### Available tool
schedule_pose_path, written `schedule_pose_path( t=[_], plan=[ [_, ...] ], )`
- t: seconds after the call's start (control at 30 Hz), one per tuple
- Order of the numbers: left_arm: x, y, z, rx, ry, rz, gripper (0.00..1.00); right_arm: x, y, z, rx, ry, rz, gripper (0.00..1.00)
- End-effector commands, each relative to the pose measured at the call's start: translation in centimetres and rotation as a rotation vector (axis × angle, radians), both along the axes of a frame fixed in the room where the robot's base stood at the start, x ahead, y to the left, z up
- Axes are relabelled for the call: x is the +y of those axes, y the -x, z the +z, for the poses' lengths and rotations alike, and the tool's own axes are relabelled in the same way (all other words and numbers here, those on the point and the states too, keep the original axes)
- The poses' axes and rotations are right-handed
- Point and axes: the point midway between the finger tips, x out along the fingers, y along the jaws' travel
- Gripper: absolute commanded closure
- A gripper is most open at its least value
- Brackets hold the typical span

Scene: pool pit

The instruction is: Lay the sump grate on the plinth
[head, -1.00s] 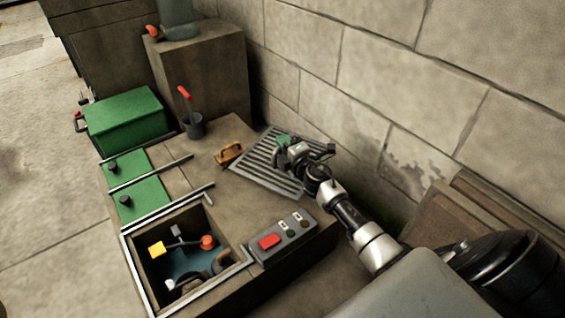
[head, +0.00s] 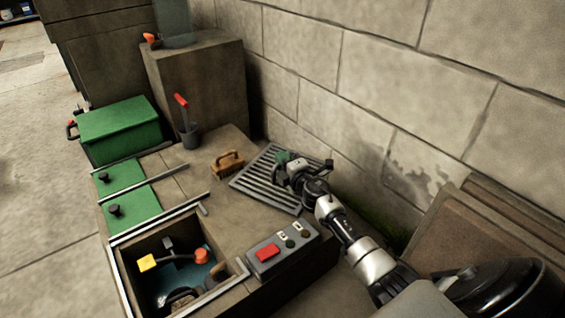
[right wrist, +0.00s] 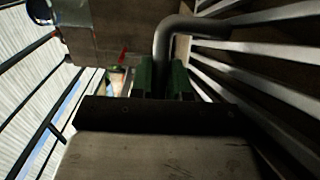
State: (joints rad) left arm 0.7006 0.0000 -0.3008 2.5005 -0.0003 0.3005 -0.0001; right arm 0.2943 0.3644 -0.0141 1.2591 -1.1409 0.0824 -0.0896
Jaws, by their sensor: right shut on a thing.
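The sump grate (head: 262,183), a dark panel with pale parallel bars, is at the wall side of the low stone top. It looks flat, but I cannot tell whether it touches the stone. My right gripper (head: 284,159) is at its far edge. In the right wrist view its green fingers (right wrist: 166,78) are shut on the grate's bent grey handle (right wrist: 166,38), with the bars (right wrist: 255,70) to the right. The grip itself is partly hidden. A taller stone block (head: 197,85) stands behind; I cannot tell which stone part is the plinth. My left gripper is not in view.
A wooden brush (head: 228,163) lies close left of the grate. A control box (head: 283,246) with a red button is in front. An open pit (head: 121,271) holds yellow and orange-ended parts. The stone wall (head: 360,110) is close behind.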

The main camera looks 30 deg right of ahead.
Motion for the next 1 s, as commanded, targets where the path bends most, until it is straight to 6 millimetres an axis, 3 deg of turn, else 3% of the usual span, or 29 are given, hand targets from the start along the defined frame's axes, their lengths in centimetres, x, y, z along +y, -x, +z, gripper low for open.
schedule_pose_path(
  t=[0.07, 0.1, 0.27, 0.63, 0.77, 1.0],
  plan=[
    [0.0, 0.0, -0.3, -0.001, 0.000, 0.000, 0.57, 0.0, 0.0, -0.1, -0.003, 0.001, 0.000, 1.00],
    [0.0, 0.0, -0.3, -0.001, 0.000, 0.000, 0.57, 0.0, 0.0, -0.4, 0.000, 0.001, 0.000, 0.82],
    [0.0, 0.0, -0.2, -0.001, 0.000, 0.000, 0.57, 0.0, 0.0, -0.3, 0.000, 0.001, 0.000, 0.58],
    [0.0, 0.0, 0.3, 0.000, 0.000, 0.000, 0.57, 0.0, 0.2, 0.1, 0.001, 0.000, 0.000, 0.58],
    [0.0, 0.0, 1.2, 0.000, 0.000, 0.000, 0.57, 0.1, 2.1, 0.2, 0.003, 0.000, 0.001, 0.58],
    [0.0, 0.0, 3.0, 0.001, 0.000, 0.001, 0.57, 0.2, 7.2, 0.2, 0.003, -0.002, 0.000, 0.58]
  ],
)
